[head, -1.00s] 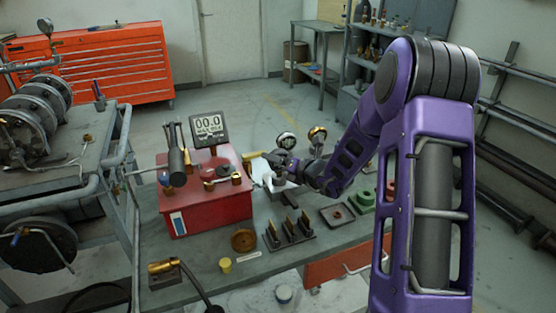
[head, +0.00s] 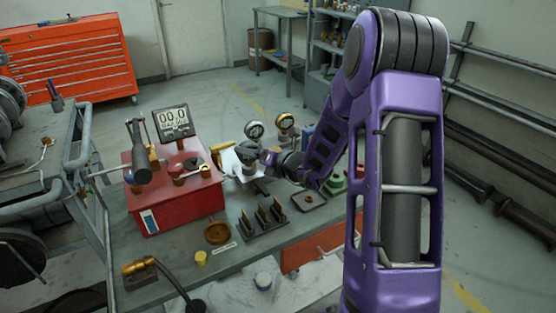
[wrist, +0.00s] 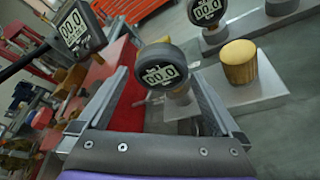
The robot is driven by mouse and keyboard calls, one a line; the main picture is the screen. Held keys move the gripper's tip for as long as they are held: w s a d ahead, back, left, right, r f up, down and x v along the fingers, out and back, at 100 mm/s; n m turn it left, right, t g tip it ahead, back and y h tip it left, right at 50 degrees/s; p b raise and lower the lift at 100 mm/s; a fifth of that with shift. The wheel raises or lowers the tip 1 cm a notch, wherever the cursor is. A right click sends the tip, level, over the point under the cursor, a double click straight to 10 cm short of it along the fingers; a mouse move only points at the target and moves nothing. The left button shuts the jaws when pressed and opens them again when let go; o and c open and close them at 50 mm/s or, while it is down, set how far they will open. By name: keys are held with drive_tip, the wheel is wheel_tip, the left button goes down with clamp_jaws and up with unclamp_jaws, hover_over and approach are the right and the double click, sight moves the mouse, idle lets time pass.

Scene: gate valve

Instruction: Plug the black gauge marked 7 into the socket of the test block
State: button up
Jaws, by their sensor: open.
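A black round gauge with a digital face (wrist: 160,66) stands upright on a metal stem between the two fingers of my gripper (wrist: 163,82) in the wrist view. The fingers are open, with a gap visible beside the stem. I cannot read a 7 on it. In the head view my gripper (head: 258,166) is right of the red test block (head: 172,203), partly hidden by my own wrist. The test block carries a large digital display (head: 173,122) and brass fittings on top. I cannot tell which fitting is the socket.
Another black gauge (head: 255,130) and a brass-rimmed gauge (head: 285,122) stand behind my gripper. A rack with upright plates (head: 265,222), a brass dish (head: 217,233) and a yellow cap (head: 201,257) lie in front. A brass knob (wrist: 239,62) is close to the right finger.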

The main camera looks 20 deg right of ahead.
drive_tip(key=p+v, duration=0.1)
drive_tip(key=v, duration=1.2)
drive_tip(key=shift+s+r+p, duration=0.25)
drive_tip(key=shift+s+p, duration=0.1)
drive_tip(key=shift+d, duration=0.15)
